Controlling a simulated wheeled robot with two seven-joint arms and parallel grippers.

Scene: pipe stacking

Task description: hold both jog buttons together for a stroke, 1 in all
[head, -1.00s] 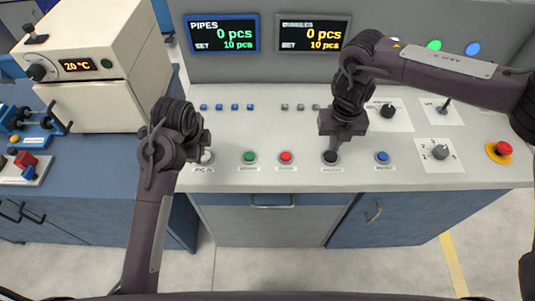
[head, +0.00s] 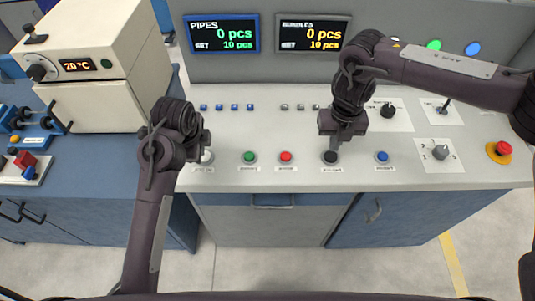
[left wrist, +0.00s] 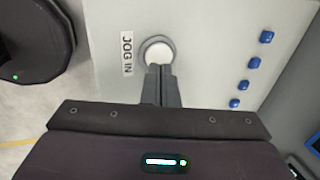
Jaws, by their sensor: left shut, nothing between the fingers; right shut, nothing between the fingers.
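The white jog button (left wrist: 157,48), labelled JOG IN, shows in the left wrist view. The shut fingertips of my left gripper (left wrist: 161,70) overlap its near edge. In the head view this button (head: 207,157) is partly hidden by my left gripper (head: 204,148). The black button (head: 330,158) sits on the panel further right, its label too blurred to read surely. My right gripper (head: 335,146) is shut and empty, pointing down with its tips at this button. I cannot tell whether either button is pressed in.
Between my grippers are a green button (head: 249,157) and a red button (head: 286,157). A blue button (head: 382,157) is right of the black one. A red emergency knob (head: 503,148) is at the far right. The pipes display (head: 222,34) and bundles display (head: 313,34) read 0 pcs.

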